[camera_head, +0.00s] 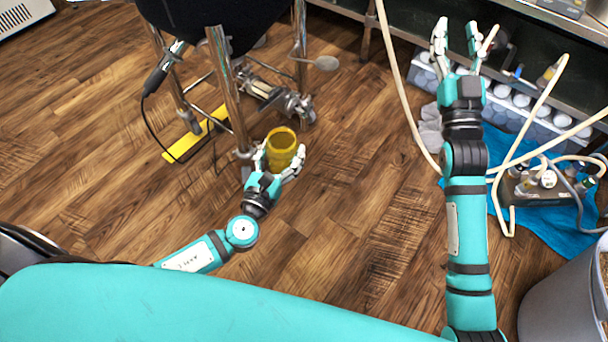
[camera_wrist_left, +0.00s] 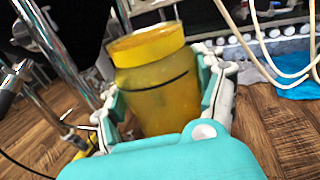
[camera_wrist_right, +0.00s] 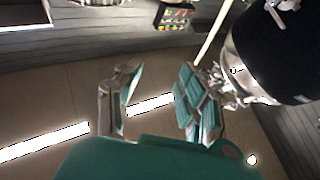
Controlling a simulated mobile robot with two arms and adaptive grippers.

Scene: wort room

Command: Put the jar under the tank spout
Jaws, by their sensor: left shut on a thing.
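The yellow jar (camera_head: 284,150) is between the fingers of my left gripper (camera_head: 280,170), beside the metal legs of the dark tank (camera_head: 215,15). The left wrist view shows the jar (camera_wrist_left: 155,90) upright with a slight tilt, the fingers around its sides. My left gripper is shut on it. The tank's metal spout and valve (camera_head: 285,100) stick out between the legs, just beyond the jar in the head view. Whether the jar touches the floor cannot be told. My right gripper (camera_head: 457,45) is raised at the upper right, open and empty; its spread fingers show in the right wrist view (camera_wrist_right: 150,105).
A yellow bar (camera_head: 195,135) and a black cable lie by the tank's legs at left. Pale hoses (camera_head: 400,90), a blue cloth (camera_head: 560,220) with a bottle box, and a grey bin (camera_head: 565,300) are at right. The middle wooden floor (camera_head: 360,200) is clear.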

